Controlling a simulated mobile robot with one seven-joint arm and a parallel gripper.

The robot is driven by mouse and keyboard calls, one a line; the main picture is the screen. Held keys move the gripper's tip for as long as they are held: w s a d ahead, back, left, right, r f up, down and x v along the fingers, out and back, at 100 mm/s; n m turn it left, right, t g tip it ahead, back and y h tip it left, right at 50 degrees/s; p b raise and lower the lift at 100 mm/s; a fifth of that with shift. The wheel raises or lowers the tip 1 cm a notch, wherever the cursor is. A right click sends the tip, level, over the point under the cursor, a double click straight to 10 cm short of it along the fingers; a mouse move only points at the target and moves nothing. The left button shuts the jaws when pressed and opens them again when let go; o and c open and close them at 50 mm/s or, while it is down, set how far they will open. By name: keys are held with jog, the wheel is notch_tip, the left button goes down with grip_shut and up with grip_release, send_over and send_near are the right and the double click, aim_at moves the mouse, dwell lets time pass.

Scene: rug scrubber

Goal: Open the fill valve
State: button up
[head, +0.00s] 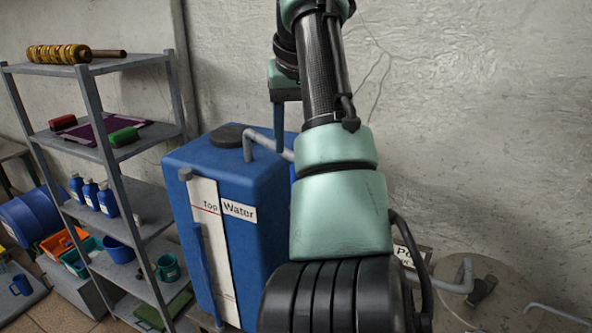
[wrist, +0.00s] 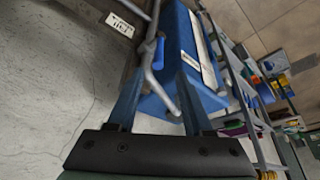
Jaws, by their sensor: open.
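The blue water tank (head: 235,200) stands left of my arm, with a black lid on top and a white "Top Water" strip on its front; it also shows in the wrist view (wrist: 178,50). A grey pipe (head: 268,143) rises from its top and runs behind my arm. In the wrist view, a small blue handle (wrist: 158,52) sits by a grey pipe beyond my fingertips; it looks like a valve lever, but I cannot tell whether it is the fill valve. My gripper (wrist: 160,76) is open, with nothing between its fingers. In the head view one finger points down behind the tank top.
A grey metal shelf (head: 88,160) with brushes, bottles and cups stands left of the tank. A pale wall (head: 480,120) is close behind. A round-topped drum (head: 455,310) with a grey pipe stands at lower right, partly hidden by my arm.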

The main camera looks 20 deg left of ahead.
jog(key=shift+v, duration=0.8)
jog(key=shift+d, duration=0.1)
jog(key=p+v, duration=0.5)
jog(key=v, duration=0.4)
